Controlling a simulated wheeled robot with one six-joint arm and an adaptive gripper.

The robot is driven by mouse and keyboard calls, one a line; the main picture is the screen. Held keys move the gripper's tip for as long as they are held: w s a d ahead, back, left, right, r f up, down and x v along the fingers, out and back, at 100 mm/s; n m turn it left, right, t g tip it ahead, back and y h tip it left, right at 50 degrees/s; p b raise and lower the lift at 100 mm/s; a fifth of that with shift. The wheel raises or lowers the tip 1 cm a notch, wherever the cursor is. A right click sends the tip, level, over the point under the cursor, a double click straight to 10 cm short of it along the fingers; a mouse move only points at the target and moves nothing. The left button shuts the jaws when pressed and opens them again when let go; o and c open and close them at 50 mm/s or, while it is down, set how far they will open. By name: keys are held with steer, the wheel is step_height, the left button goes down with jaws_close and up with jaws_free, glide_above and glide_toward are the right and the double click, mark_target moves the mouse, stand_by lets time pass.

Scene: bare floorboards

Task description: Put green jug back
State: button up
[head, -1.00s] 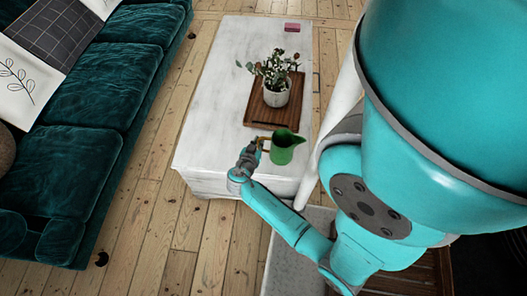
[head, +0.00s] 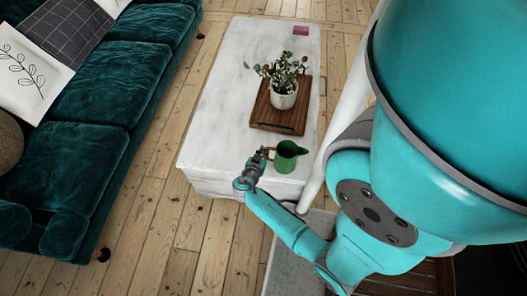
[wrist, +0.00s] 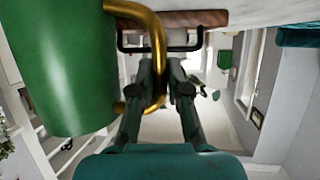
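The green jug (head: 288,158) is upright near the front right end of the white table (head: 215,130) in the head view. My gripper (head: 259,160) is at its left side, at the handle. In the wrist view the jug's green body (wrist: 65,65) fills the left, and its gold handle (wrist: 158,45) passes between the fingers of my gripper (wrist: 161,70). The fingers are closed around the handle. The jug stands clear of the wooden tray (head: 270,119). I cannot tell whether its base touches the table.
A white pot (head: 284,97) with a leafy plant stands on the tray. A dark green sofa (head: 100,110) runs along the left, with bare floorboards (head: 165,200) between. The table's left half is clear.

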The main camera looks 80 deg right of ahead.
steer(key=shift+o, duration=1.2)
steer(key=shift+r, duration=0.15)
steer(key=s+a+r+n+t+y, duration=0.2)
steer(key=s+a+n+t+y, duration=0.3)
steer(key=a, duration=0.9)
steer(key=a+r+n+t+y, duration=0.35)
steer(key=a+n, duration=0.35)
steer(key=a, duration=0.6)
steer(key=s+a+r+n+t+y, duration=0.1)
steer(key=a+r+n+t, duration=0.1)
steer(key=r, duration=0.6)
steer(key=s+a+r+n+t+y, duration=0.2)
steer(key=a+r+t, duration=0.1)
steer(key=r, duration=0.5)
steer(key=s+a+r+n+t+y, duration=0.1)
steer(key=a+r+n+t+y, duration=0.1)
steer(key=r, duration=0.7)
steer(key=shift+s+a+n+t, duration=0.25)
steer(key=shift+a+n+t, duration=0.25)
steer(key=shift+a, duration=0.4)
steer(key=shift+r, duration=0.1)
